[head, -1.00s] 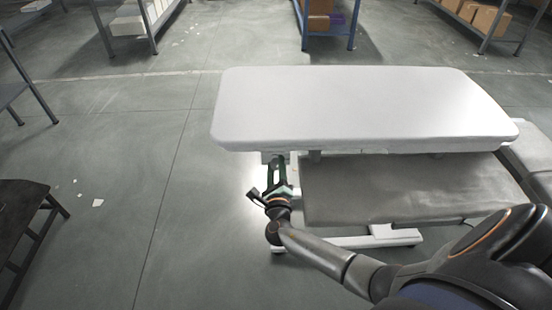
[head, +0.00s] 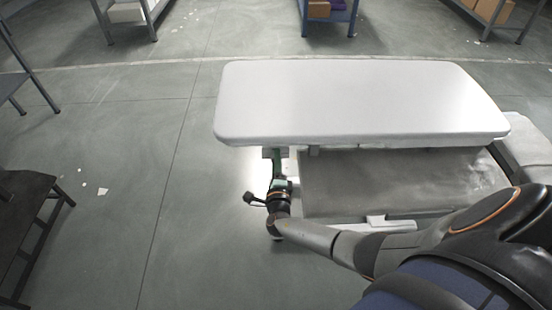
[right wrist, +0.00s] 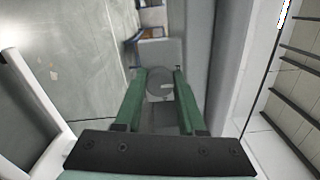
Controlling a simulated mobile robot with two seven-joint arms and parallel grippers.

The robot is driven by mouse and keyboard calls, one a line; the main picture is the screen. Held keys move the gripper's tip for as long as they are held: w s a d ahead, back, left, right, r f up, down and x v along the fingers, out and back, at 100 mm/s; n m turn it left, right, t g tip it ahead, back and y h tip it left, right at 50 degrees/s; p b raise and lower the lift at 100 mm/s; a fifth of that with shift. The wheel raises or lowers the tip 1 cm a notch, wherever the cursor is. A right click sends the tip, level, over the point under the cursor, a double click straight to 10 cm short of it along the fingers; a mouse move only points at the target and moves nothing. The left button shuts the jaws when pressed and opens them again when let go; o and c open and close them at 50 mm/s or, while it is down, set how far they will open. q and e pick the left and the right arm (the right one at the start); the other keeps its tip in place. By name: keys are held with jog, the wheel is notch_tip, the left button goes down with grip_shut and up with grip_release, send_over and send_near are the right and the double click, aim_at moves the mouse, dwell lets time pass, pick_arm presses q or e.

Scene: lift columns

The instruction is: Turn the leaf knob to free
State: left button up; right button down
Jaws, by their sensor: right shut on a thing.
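The leaf knob (right wrist: 160,84) is a grey round piece in front of a grey plate, seen in the right wrist view between my green fingers. My right gripper (right wrist: 160,76) is shut on it, one finger at each side. In the head view my right gripper (head: 278,163) reaches under the near left corner of the white padded table top (head: 360,100). The knob itself is hidden there by the gripper and the table edge. The angle of the knob is hard to read. My left gripper is not in view.
A lower grey padded surface (head: 400,182) lies below the table top, with a white base bar (head: 395,226) near the floor. A dark table (head: 22,215) stands at the left. Shelving racks stand at the back.

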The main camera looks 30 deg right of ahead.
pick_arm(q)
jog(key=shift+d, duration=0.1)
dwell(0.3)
pick_arm(e)
jog(key=c, duration=0.5)
grip_release()
jog(key=shift+c, duration=0.2)
jog(key=shift+o, duration=0.2)
jog(key=shift+w+r, duration=0.1)
jog(key=shift+r, duration=0.05)
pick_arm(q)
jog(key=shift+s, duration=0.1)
pick_arm(e)
jog(key=shift+d, duration=0.1)
